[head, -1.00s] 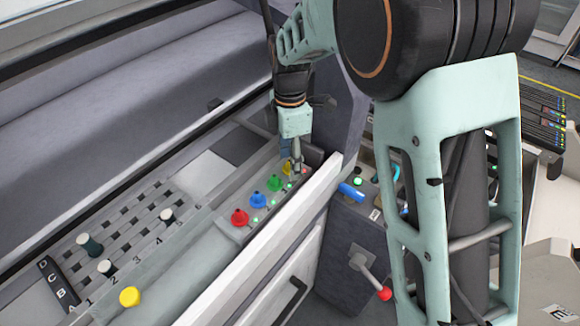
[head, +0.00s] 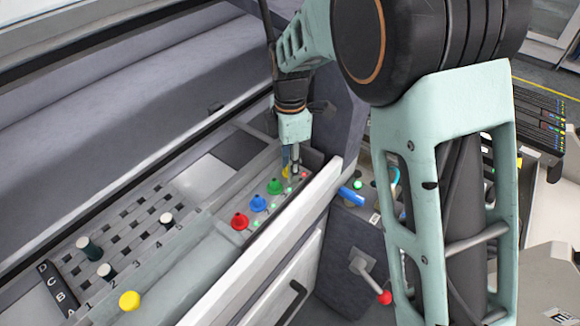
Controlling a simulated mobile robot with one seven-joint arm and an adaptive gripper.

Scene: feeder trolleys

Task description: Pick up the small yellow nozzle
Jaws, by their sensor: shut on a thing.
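The small yellow nozzle (head: 285,171) is at the far right end of a row of coloured nozzles, mostly hidden behind my gripper. My gripper (head: 291,176) points down over that end of the row and is shut on the yellow nozzle. I cannot tell whether the nozzle is clear of its seat. The green nozzle (head: 274,187), the blue nozzle (head: 258,203) and the red nozzle (head: 240,221) stand upright in line to the left on the grey holder (head: 262,228).
A white rail (head: 265,245) runs along the near side of the row. A slotted plate (head: 135,222) with several dark, white-topped pegs lies to the left, with a yellow knob (head: 129,301) in front. A control box with a red-tipped lever (head: 383,297) stands to the right.

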